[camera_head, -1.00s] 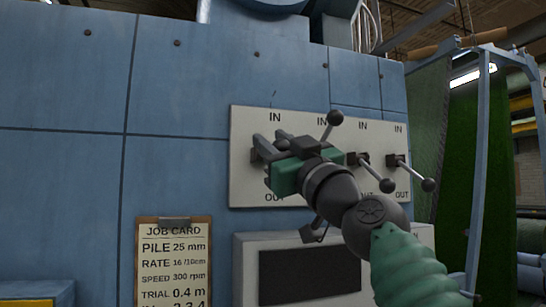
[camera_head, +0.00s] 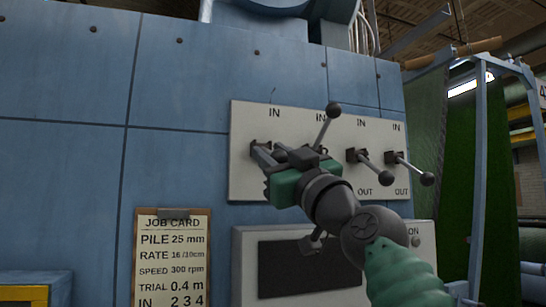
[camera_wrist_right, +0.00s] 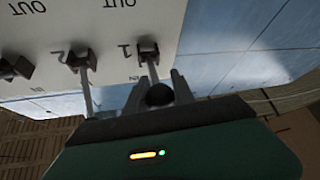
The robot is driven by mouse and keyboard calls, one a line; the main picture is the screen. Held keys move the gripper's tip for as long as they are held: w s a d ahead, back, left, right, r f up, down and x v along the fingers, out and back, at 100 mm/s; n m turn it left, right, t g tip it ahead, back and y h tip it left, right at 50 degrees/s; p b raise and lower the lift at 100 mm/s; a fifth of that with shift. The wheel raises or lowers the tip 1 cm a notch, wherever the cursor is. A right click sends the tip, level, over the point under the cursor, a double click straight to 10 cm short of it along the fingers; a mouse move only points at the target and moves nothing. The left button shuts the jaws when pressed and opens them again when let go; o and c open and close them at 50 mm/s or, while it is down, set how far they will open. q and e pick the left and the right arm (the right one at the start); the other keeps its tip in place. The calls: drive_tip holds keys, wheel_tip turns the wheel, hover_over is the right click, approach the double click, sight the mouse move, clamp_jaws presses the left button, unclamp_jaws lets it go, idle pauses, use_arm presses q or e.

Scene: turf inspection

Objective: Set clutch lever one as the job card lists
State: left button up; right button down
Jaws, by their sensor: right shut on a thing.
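The pale switch panel (camera_head: 240,180) on the blue machine carries several clutch levers with IN above and OUT below. My right gripper (camera_head: 266,158) is at the leftmost one, clutch lever one (camera_wrist_right: 147,50), and mostly covers it in the head view. In the right wrist view its fingers (camera_wrist_right: 158,92) are on either side of the lever's dark ball knob, shut on it. Lever two (camera_head: 325,128) slants upward toward IN. Lever three (camera_head: 372,164) and lever four (camera_head: 411,167) slant down to the right. The job card (camera_head: 174,260) reads "IN 2 3 4" at its lower visible edge. My left gripper is not in view.
Lever two stands close beside my right gripper. A grey-white box with a dark window (camera_head: 308,272) is below the panel. A blue frame (camera_head: 480,170) with green turf stands at the right.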

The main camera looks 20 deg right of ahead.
idle(0.8)
drive_tip(key=c, duration=1.4)
unclamp_jaws()
drive_tip(key=o, duration=0.3)
drive_tip(key=shift+s+a+r, duration=0.1)
drive_tip(key=shift+s+a, duration=0.05)
drive_tip(key=shift+o, duration=0.2)
drive_tip(key=b+v, duration=1.4)
drive_tip(key=v, duration=0.2)
drive_tip(key=shift+s+f, duration=0.25)
drive_tip(key=shift+f, duration=0.05)
drive_tip(key=shift+c, duration=0.2)
